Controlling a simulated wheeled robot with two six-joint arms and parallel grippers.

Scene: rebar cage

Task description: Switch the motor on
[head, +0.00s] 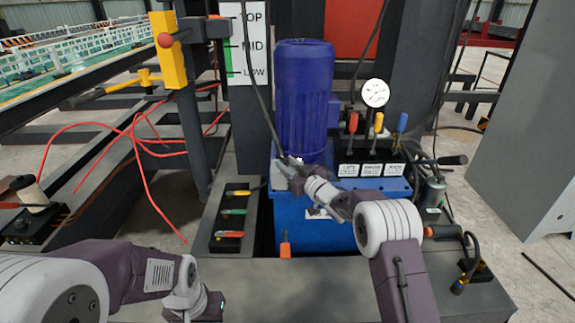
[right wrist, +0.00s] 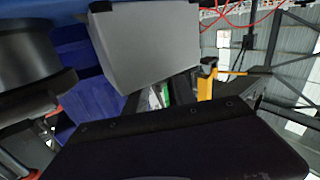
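The motor is an upright blue cylinder (head: 304,95) on a blue tank (head: 292,226) in the middle of the head view. A small pale grey box (head: 278,183) sits at the motor's lower left, partly behind my right gripper (head: 287,165). A large grey box (right wrist: 145,50) fills the upper middle of the right wrist view, beside blue motor parts (right wrist: 78,72). My right gripper is close in front of the box; contact and finger opening are unclear. No switch button or lever can be made out. My left gripper (head: 212,306) is low at the left, its fingers unclear.
A round gauge (head: 375,93) and red, yellow and blue levers (head: 378,124) stand right of the motor. A tray (head: 231,236) of coloured-handled tools lies left of the tank. A yellow post box (head: 168,50) with a red knob stands left. Black hoses hang near the motor.

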